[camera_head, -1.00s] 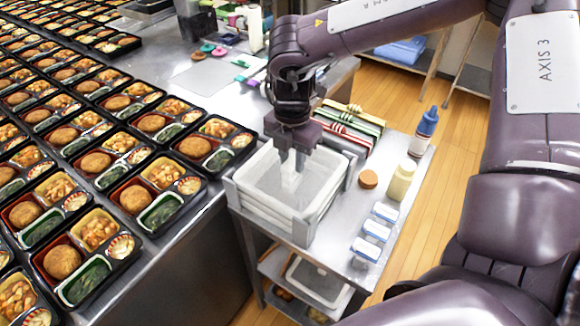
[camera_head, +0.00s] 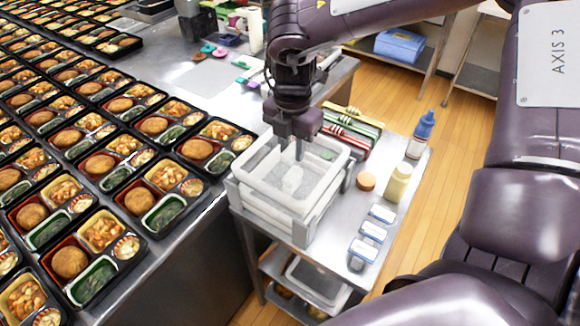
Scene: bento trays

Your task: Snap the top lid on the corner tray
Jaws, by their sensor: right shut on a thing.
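My right gripper (camera_head: 299,155) points down over the bin, shut on the top lid at the bin's far side. The corner tray (camera_head: 137,259) is black and sits at the bench corner nearest the cart. It is open on top, with a round patty, greens, stew and a small side dish. My left gripper is not in view.
Many filled trays cover the bench closely. Space between bench and bin is narrow.

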